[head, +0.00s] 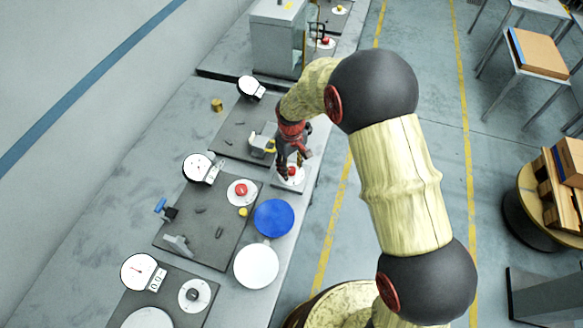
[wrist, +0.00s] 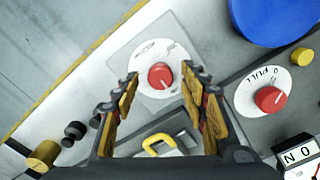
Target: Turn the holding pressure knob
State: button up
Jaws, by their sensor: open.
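A red knob (head: 292,171) on a round white dial sits near the bench's right edge, partly behind my gripper (head: 293,161) in the head view. In the wrist view this red knob (wrist: 160,76) lies between and beyond the fingertips of my gripper (wrist: 159,81), with white dial showing on both sides. The fingers are open and look apart from the knob. The dial's lettering is too small to read. A second red knob (head: 241,189) on a white dial is nearer in the head view, and it also shows at right in the wrist view (wrist: 270,99).
A yellow-handled fixture (wrist: 160,143) lies just below the dial in the wrist view. A blue disc (head: 274,217), a white disc (head: 256,266) and a gauge (head: 197,168) stand nearby. A grey box (head: 275,42) is farther along the bench.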

jog(key=shift+f, duration=0.4)
jog(key=shift+c, duration=0.2)
grip_shut()
